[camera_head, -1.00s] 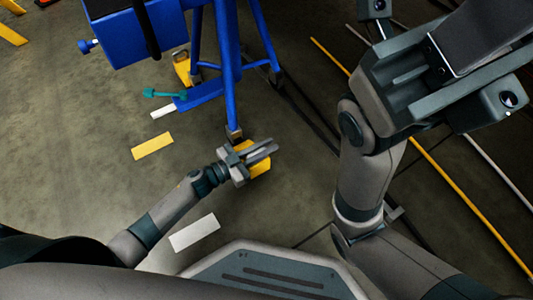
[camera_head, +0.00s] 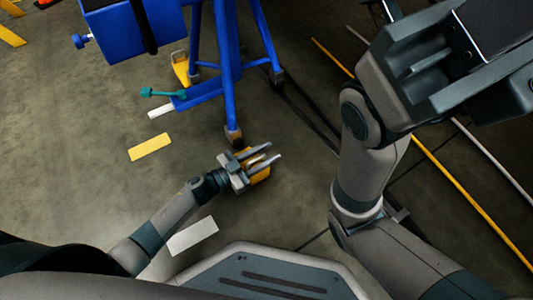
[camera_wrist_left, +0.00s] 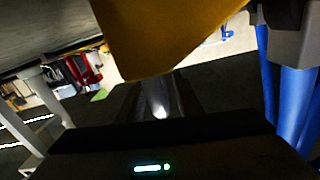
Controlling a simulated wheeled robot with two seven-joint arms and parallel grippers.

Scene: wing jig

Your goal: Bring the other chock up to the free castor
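My left gripper (camera_head: 270,154) is low over the floor, just in front of the blue stand's near castor (camera_head: 233,135). A yellow chock (camera_head: 261,175) is at its fingers, partly hidden by them. I cannot tell whether the fingers press on it. In the left wrist view the yellow chock (camera_wrist_left: 165,40) fills the upper middle, close to the camera. Another yellow chock (camera_head: 180,66) is by a castor at the far left leg. My right arm fills the upper right; its gripper (camera_head: 432,62) shows no clear fingertips.
The blue stand (camera_head: 227,70) rises behind the gripper, with a teal-handled bar (camera_head: 162,93) low at its left. Yellow (camera_head: 150,146) and white (camera_head: 193,236) floor markings lie left. A long yellow line (camera_head: 470,195) runs at right. Open floor lies left of the stand.

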